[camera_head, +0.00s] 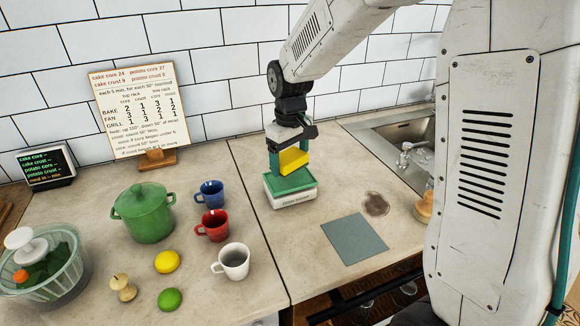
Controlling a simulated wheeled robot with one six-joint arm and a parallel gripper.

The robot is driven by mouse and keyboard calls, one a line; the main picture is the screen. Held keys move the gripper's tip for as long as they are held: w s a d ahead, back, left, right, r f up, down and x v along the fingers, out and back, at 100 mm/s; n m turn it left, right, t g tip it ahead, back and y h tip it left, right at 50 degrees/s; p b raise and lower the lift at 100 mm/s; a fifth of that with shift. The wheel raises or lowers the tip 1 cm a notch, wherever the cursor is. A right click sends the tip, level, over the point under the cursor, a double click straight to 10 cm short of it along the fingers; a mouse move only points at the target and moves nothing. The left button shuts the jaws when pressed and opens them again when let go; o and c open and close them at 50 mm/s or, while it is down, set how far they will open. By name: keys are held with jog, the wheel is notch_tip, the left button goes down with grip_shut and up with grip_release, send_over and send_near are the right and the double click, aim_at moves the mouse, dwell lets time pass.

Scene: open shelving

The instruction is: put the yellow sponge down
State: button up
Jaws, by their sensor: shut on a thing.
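My gripper (291,148) points down over the right part of the counter and is shut on the yellow sponge (294,159). The sponge is a yellow block held between the fingers, just above a white box with a green top (290,190). I cannot tell whether the sponge touches the box's green top. A grey-blue square cloth (354,239) lies flat on the counter to the right and nearer, beside a brown stain (375,204).
Blue (209,193), red (213,225) and white (233,261) mugs stand left of the box. A green pot (143,212), a lemon (167,262) and a lime (170,299) are further left. A sink (395,135) lies at the back right.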

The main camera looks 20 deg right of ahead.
jog(key=shift+f, duration=1.35)
jog(key=shift+f, duration=0.1)
